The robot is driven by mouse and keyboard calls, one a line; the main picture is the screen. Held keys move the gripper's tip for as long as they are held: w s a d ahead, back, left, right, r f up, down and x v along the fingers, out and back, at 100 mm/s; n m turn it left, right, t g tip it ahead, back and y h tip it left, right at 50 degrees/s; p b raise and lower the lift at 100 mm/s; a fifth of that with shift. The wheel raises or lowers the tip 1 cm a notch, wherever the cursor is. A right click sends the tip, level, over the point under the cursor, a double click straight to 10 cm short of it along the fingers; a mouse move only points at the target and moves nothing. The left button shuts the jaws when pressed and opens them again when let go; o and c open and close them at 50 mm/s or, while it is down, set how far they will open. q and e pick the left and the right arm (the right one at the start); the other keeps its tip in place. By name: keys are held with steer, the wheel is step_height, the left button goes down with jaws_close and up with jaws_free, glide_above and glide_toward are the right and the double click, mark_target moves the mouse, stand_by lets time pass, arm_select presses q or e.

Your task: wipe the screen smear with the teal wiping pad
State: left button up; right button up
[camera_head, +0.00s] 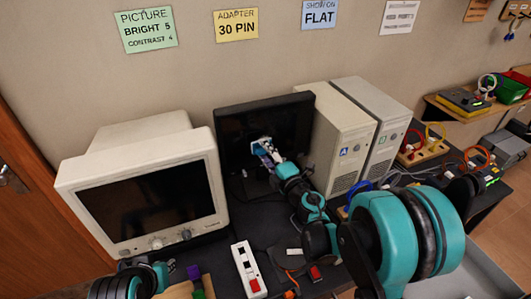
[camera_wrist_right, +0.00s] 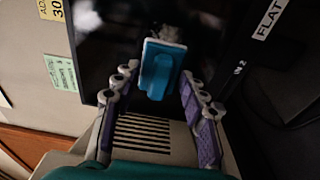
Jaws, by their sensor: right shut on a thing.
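The flat black monitor (camera_head: 235,122) stands at the back middle, its dark screen facing me. A pale grey smear (camera_wrist_right: 168,33) shows on the screen in the right wrist view. The teal wiping pad (camera_wrist_right: 160,72) is between the fingers of my right gripper (camera_wrist_right: 162,100), its far edge just below the smear. I cannot tell whether the pad touches the glass. In the head view my right gripper (camera_head: 265,152) is in front of the screen, and it hides part of it. Only part of my left arm shows at the bottom left; its gripper is not seen.
A beige CRT monitor (camera_head: 150,190) stands left of the flat monitor, and two computer towers (camera_head: 340,135) stand close on its right. A white power strip (camera_head: 249,268) lies on the dark table in front. Cables and small items crowd the right side.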

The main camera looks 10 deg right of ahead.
steer(key=shift+x, duration=1.05)
steer(key=shift+d, duration=0.25)
steer(key=d, duration=0.2)
steer(key=w+d+b, duration=0.1)
steer(key=shift+d, duration=0.4)
steer(key=shift+s+a+r, duration=0.1)
steer(key=shift+s+a, duration=0.05)
steer(key=shift+a, duration=0.9)
steer(key=shift+s+a, duration=0.15)
steer(key=shift+a, duration=0.85)
steer(key=shift+s+d, duration=0.1)
steer(key=shift+s, duration=0.35)
steer(key=shift+a+b+v, duration=0.15)
steer(key=shift+v, duration=1.1)
steer(key=shift+a+b+v, duration=0.15)
steer(key=shift+v, duration=1.1)
